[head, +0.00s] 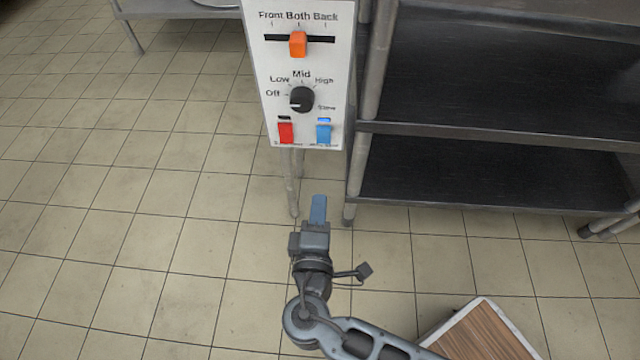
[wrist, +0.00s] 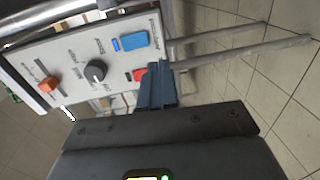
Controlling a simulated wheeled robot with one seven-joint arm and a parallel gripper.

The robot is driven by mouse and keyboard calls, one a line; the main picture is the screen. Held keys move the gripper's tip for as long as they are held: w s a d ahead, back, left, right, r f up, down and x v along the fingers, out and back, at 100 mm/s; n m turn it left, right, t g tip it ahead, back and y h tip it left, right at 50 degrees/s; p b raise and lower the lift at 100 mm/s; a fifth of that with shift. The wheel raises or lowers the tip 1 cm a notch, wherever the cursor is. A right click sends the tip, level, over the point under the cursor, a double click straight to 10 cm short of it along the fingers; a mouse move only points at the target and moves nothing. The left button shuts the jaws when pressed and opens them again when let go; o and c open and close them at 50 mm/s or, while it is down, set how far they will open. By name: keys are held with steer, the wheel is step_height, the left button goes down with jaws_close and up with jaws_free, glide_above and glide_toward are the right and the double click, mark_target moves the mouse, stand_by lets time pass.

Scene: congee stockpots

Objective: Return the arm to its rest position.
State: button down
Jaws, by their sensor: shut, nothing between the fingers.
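My gripper (head: 318,208) is shut and empty, its blue fingers pressed together below the control panel in the head view. In the wrist view the gripper (wrist: 157,85) shows its shut fingers in front of part of the red switch. The white control panel (head: 262,62) has an orange slider (head: 298,44) at "Both", a black knob (head: 302,99) pointing left, a red switch (head: 286,132) and a blue switch (head: 324,133) with a lit blue lamp above it. The panel also shows in the wrist view (wrist: 70,62). The gripper appears apart from the panel.
A dark metal shelf rack (head: 490,128) stands right of the panel. A wood-topped piece (head: 480,335) with a pale edge is at the bottom right. Another metal table (head: 180,8) is at the top left. The tiled floor (head: 130,190) on the left is clear.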

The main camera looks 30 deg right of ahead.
steer(key=shift+v, duration=0.8)
steer(key=shift+f, duration=0.25)
steer(key=s+d+f+m+g+y, duration=0.1)
steer(key=s+d+f+g+y, duration=0.15)
steer(key=s, duration=0.35)
steer(key=s+d+f+g+y, duration=0.1)
steer(key=s+f+y, duration=0.2)
steer(key=s+f, duration=0.15)
steer(key=s+r+m+y, duration=0.35)
steer(key=s+r, duration=0.25)
steer(key=s, duration=0.4)
steer(key=s+d+r+m+t+p, duration=0.1)
steer(key=s+r+m+t+p, duration=0.1)
steer(key=r+p, duration=1.2)
steer(key=s+d+r+m+t+p, duration=0.1)
steer(key=s+r+m+t+p, duration=0.2)
steer(key=r+p, duration=1.1)
step_height(320, 180, up, 19)
steer(key=shift+s+f+m+y, duration=0.1)
steer(key=shift+s+m+y, duration=0.3)
steer(key=shift+m, duration=0.25)
